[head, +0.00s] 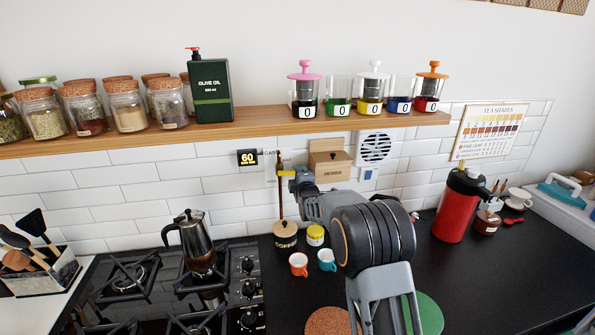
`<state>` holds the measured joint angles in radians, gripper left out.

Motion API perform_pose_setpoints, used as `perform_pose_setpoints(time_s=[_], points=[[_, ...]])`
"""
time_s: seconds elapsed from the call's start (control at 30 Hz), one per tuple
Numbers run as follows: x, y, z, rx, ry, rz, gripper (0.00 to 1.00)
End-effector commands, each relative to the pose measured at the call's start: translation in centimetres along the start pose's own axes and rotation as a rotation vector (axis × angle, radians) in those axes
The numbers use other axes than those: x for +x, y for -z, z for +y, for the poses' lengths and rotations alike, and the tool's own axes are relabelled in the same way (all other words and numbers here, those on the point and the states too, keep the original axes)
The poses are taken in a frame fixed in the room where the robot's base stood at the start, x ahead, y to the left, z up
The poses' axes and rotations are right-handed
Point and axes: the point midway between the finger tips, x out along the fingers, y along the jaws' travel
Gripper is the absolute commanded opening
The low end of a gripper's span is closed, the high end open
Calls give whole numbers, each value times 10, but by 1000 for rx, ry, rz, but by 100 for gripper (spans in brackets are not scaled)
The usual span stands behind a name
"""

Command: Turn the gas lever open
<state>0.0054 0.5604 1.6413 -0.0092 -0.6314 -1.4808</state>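The gas lever (286,173) is a small yellow handle at the top of a thin brown vertical pipe (281,203) on the tiled wall, under a "GAS" label. It looks roughly horizontal, pointing right from the pipe. My gripper (297,180) is at the lever's right end, at the far end of my grey arm. It looks very close to the lever or touching it; I cannot tell which. The fingers are too small and partly hidden to show whether they are open or shut.
A wooden shelf (270,127) with jars and bottles runs above. A moka pot (192,240) stands on the hob (150,285) at left. A red flask (458,207) stands right.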

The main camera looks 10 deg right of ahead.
Motion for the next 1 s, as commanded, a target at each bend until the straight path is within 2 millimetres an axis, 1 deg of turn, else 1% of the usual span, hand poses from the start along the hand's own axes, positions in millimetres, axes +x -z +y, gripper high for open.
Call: perform_pose_setpoints(time_s=[0.1,0.2,0.37,0.6,0.67,1.0], points=[[11,0,0,0,1,0,45],[17,0,0,0,0,0,45],[21,0,0,0,0,0,45],[21,0,0,0,0,0,45],[21,0,0,0,0,0,40],[21,0,0,0,0,0,7]])
